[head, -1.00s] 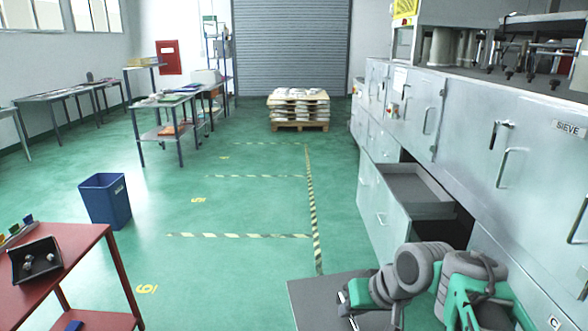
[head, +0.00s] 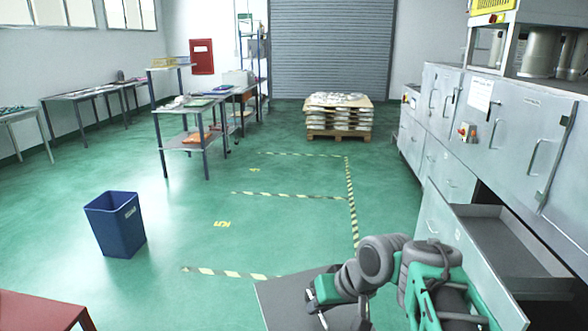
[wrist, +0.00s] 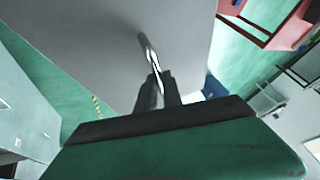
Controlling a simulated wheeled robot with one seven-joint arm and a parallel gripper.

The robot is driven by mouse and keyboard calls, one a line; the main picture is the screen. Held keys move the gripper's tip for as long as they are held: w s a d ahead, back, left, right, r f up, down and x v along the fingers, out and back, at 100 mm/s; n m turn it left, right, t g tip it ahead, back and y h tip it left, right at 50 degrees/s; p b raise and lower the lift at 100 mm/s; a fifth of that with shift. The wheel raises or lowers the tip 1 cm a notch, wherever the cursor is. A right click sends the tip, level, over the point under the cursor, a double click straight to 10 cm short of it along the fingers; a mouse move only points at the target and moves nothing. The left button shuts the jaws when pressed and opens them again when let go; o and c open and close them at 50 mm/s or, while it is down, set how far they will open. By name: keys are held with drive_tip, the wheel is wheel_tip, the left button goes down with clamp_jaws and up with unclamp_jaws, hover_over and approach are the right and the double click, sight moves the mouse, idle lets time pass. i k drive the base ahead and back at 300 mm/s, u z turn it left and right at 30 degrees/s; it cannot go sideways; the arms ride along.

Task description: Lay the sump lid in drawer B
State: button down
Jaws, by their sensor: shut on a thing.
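The sump lid, a flat grey plate (head: 277,301), is in my gripper (head: 328,312), in front of me at the bottom of the head view. An open grey drawer (head: 480,211) sticks out of the cabinet row at the right, to the right of my arm and apart from the lid. Its visible inside looks empty. No letter is readable on it.
Pale metal cabinets (head: 505,130) run along the right side. A blue bin (head: 116,226) stands on the floor at left, and a red table corner (head: 40,310) is at lower left. A loaded pallet (head: 338,115) is at the back. The middle floor is clear.

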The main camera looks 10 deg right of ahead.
sight(497, 252)
drive_tip(key=z, duration=0.1)
drive_tip(key=i, duration=1.95)
drive_tip(key=z, duration=0.9)
drive_tip(key=i, duration=1.75)
drive_tip(key=z, duration=1.15)
drive_tip(key=i, duration=0.6)
drive_tip(key=z, duration=0.3)
